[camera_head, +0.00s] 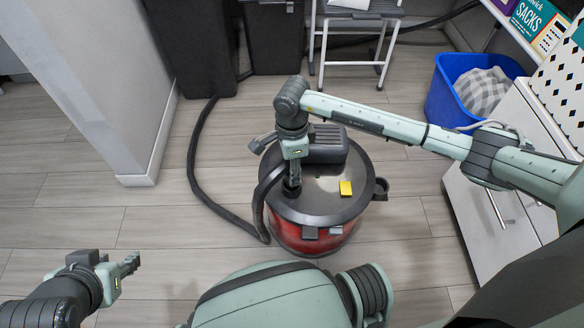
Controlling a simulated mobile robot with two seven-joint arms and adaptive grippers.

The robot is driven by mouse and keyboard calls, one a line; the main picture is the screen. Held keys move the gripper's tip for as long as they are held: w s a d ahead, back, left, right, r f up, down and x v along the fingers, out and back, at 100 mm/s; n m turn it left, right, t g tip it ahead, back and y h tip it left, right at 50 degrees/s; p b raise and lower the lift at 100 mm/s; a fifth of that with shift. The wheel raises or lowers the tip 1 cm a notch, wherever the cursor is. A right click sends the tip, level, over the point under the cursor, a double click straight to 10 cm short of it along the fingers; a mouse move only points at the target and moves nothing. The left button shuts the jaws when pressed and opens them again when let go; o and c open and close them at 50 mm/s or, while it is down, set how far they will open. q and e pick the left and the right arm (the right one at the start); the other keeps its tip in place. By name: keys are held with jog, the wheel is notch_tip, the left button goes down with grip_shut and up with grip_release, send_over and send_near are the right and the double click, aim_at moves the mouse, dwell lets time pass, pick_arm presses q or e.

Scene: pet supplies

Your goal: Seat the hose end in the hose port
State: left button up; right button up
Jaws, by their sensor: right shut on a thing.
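A red drum vacuum (318,240) with a dark grey lid stands on the floor in the middle. A short round stub, which looks like the hose port (382,187), sticks out on its right side. A black hose (192,160) curves along the floor left of the vacuum and rises to my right gripper (291,188). That gripper points down over the lid's left part and is shut on the hose end, which the fingers mostly hide. The hose end is apart from the stub. My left gripper (130,265) is empty at lower left, seen edge-on; its opening is unclear.
A blue bin (445,95) with a cloth and a white cabinet (495,210) stand at right. A wall end (140,150) is at left.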

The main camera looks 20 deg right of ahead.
jog(key=shift+f+b, duration=0.5)
jog(key=shift+f, duration=0.2)
jog(key=shift+r, duration=0.1)
jog(key=o, duration=1.2)
notch_tip(320, 180, up, 12)
